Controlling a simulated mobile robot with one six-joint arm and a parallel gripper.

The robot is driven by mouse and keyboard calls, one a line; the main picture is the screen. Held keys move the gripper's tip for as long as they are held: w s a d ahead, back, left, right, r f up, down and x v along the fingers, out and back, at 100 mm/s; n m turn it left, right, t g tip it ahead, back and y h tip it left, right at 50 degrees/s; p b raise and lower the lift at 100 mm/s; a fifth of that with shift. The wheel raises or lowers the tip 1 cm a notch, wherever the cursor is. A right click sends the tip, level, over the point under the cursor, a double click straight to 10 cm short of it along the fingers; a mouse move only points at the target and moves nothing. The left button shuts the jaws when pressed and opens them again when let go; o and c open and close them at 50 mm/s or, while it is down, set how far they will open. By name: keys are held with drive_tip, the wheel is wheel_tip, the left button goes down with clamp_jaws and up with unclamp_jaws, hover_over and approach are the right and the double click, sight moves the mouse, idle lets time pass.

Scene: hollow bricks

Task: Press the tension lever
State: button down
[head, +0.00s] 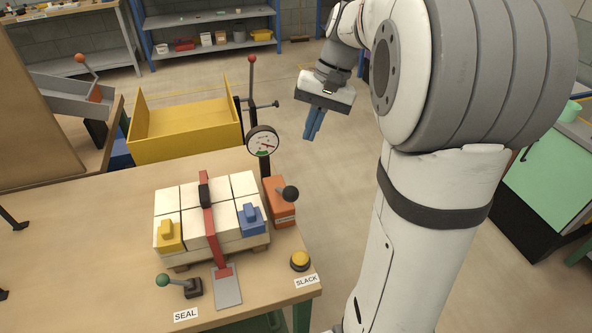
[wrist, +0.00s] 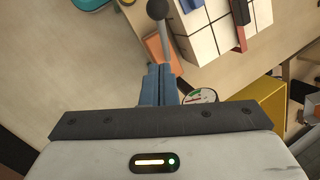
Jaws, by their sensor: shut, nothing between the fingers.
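A lever with a black ball knob (head: 290,193) stands on an orange housing (head: 281,212) beside the strapped bricks; I take it as the tension lever. Its label is too small to read. In the wrist view its black knob (wrist: 157,10) shows at the top, beyond my fingertips, with the orange housing (wrist: 153,47) just past them. My gripper (head: 309,136) has its blue fingers shut and empty, pointing down, right of the bench and apart from the lever. Its fingers also show in the wrist view (wrist: 160,70). A round gauge (head: 263,141) stands behind the lever.
White hollow bricks (head: 235,208) lie on a pallet under a red strap (head: 212,220). A green-knobbed SEAL lever (head: 163,280) and a yellow SLACK button (head: 300,260) are at the bench front. A red-knobbed post (head: 252,60) and a yellow bin (head: 187,152) stand behind. Floor right of the bench is clear.

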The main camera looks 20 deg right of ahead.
sight(284, 192)
drive_tip(key=s+a+f, duration=0.3)
drive_tip(key=a+f, duration=0.1)
drive_tip(key=f, duration=0.4)
drive_tip(key=shift+f+p, duration=0.3)
drive_tip(key=shift+p, duration=0.15)
drive_tip(key=shift+s, duration=0.1)
